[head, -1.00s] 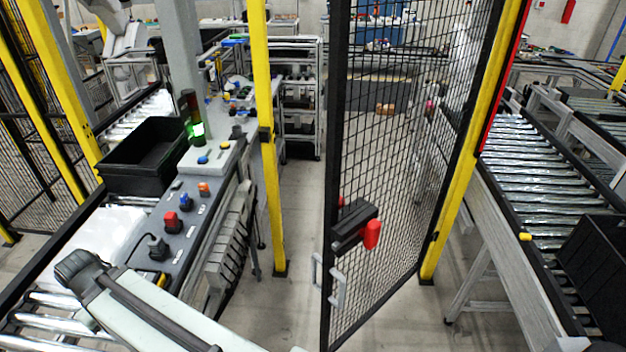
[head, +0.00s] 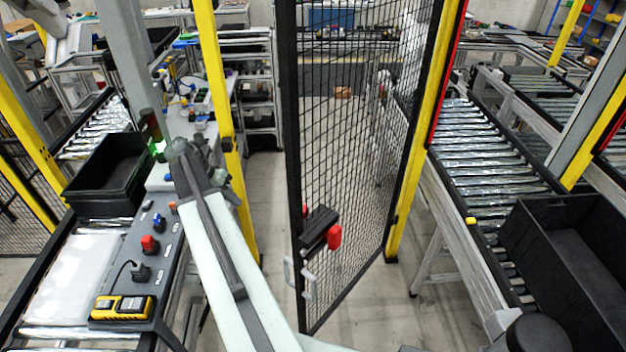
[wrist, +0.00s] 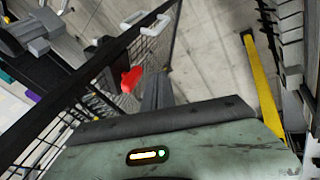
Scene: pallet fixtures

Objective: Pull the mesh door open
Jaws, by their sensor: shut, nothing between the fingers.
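The black mesh door (head: 350,140) stands ajar, hinged at the yellow post on its right, its free edge swung toward me. It carries pale U-shaped handles (head: 308,282) low on the free edge and a black latch block with a red knob (head: 334,237). In the wrist view the door (wrist: 95,85) crosses the left side, with the handles (wrist: 150,23) at the top and the red knob (wrist: 131,80) nearer. My gripper (wrist: 157,84) is shut and empty, apparently apart from the handles. In the head view my arm reaches up left of the door; the fingertips are unclear.
A workbench with a black bin (head: 108,170) and a yellow device (head: 122,308) lies left. A roller conveyor (head: 490,150) with a black crate (head: 570,250) lies right. Yellow posts (head: 222,110) frame the doorway. Bare floor shows around the door's foot.

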